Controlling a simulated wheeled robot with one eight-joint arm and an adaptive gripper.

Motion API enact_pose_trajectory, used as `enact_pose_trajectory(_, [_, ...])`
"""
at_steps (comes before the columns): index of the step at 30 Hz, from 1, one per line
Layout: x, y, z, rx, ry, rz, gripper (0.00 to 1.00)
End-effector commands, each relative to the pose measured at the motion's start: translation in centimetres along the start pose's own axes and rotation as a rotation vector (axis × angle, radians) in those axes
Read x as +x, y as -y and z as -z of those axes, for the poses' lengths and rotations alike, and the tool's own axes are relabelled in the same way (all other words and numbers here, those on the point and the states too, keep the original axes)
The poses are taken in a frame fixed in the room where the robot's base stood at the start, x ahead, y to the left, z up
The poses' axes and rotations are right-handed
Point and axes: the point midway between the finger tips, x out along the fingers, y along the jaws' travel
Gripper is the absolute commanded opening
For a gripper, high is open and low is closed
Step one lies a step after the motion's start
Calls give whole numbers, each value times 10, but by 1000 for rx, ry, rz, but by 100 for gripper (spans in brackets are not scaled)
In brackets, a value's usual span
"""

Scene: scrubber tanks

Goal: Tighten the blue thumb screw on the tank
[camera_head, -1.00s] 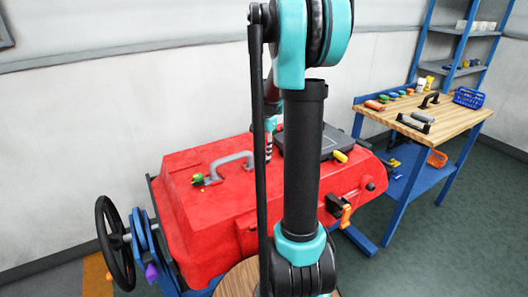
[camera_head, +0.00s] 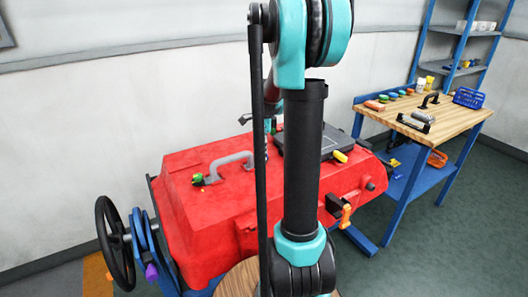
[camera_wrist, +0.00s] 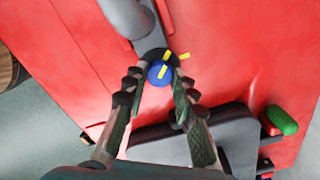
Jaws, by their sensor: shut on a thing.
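The blue thumb screw (camera_wrist: 157,79) shows in the wrist view as a round blue knob with a yellow mark, beside a dark round base with yellow marks. My gripper (camera_wrist: 159,85) has a finger on either side of the screw and is shut on it. The red tank (camera_head: 195,225) fills the middle of the head view, and its red top also shows in the wrist view (camera_wrist: 235,55). In the head view my arm hides the screw and most of my gripper.
A grey handle (camera_head: 233,159) rises from the tank top, beside a green knob (camera_head: 197,178). A dark flat panel (camera_head: 345,143) lies on the right part of the top. A black handwheel (camera_head: 115,240) stands at the left. A wooden workbench (camera_head: 450,110) with tools is at the back right.

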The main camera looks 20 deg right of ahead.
Motion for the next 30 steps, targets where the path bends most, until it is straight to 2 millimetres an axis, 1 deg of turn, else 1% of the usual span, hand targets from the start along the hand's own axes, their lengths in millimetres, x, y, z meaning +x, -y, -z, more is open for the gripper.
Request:
enact_pose_trajectory(9, [-1,1,-1,297,1,1,0])
enact_pose_trajectory(18, [-1,1,-1,543,2,1,0])
enact_pose_trajectory(24, [-1,1,0,654,2,1,0])
enact_pose_trajectory(30, [-1,2,0,718,2,1,0])
